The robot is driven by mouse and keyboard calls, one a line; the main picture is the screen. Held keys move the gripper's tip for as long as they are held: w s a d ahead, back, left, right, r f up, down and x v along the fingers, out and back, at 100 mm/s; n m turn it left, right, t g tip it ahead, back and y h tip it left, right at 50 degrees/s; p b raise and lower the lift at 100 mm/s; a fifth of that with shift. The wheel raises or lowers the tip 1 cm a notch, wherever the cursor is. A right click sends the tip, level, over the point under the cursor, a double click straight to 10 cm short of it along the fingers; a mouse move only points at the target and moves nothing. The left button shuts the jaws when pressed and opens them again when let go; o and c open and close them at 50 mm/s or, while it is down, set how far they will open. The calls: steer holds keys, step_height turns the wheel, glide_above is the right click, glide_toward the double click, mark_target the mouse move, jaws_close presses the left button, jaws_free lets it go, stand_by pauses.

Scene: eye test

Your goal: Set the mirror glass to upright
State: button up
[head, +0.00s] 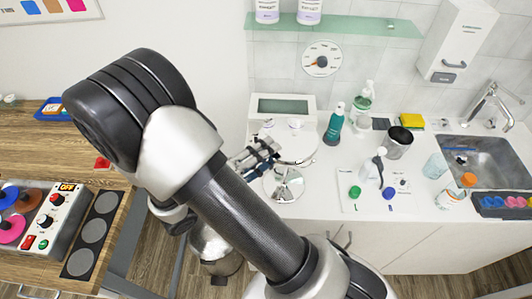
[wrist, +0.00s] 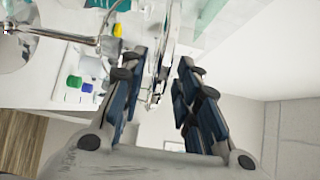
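The mirror glass (head: 299,147) is a round disc on a metal stand (head: 284,184) on the white counter. It is tilted well back and looks closer to lying flat than to upright. My gripper (head: 268,155) is at its left edge. In the wrist view the mirror glass (wrist: 168,32) shows almost edge-on, with its near rim between the two fingers of my gripper (wrist: 163,62). The fingers are apart, with a clear gap on the right. I cannot tell whether the left finger touches the rim. The arm hides part of the surroundings in the head view.
A scale-like device (head: 283,106) stands behind the mirror. A teal bottle (head: 333,127) and a white spray bottle (head: 373,168) stand to its right. A sink (head: 480,160) is at the far right. A wooden table (head: 60,150) with a control box (head: 50,222) is at left.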

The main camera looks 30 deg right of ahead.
jaws_close()
stand_by(0.6)
